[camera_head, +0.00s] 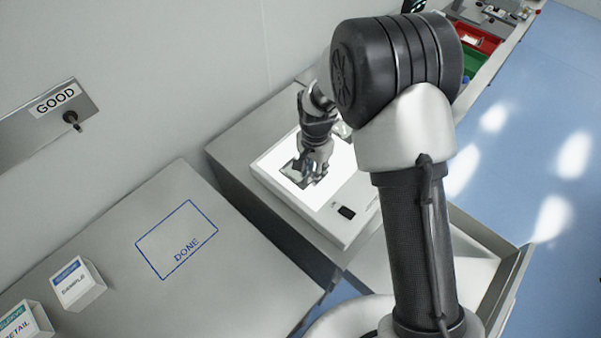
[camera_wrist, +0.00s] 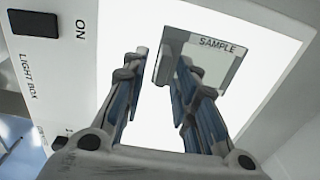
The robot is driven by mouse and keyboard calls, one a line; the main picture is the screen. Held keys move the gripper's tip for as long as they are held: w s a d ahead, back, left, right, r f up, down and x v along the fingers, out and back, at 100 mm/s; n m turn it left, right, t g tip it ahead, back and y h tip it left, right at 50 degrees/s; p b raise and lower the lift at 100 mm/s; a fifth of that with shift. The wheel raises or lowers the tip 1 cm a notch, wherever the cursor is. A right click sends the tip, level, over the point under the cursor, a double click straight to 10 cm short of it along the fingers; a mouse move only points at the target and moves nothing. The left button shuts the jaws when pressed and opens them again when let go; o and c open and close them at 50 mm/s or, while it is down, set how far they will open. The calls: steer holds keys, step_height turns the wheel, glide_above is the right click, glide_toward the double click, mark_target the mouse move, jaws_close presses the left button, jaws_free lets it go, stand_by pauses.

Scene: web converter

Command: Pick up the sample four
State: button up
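A grey-framed sample (camera_wrist: 215,42) marked "SAMPLE", with a pale window, is over the bright panel of the light box in the wrist view. No number can be read on it. In the head view the sample (camera_head: 292,173) shows as a small dark-edged piece, partly hidden by my gripper (camera_head: 309,176). In the wrist view my gripper (camera_wrist: 161,62) is open. Its two fingers stand either side of a dark grey raised part at the sample's left end. A gap shows beside the left finger; contact at the right finger cannot be told.
The light box (camera_head: 343,229), with a black switch, sits on a grey bench. A "GOOD" holder (camera_head: 48,112) is on the wall. Red and green bins stand far right.

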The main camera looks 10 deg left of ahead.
jaws_close()
stand_by(0.4)
step_height(320, 180, up, 20)
steer(key=p, duration=0.3)
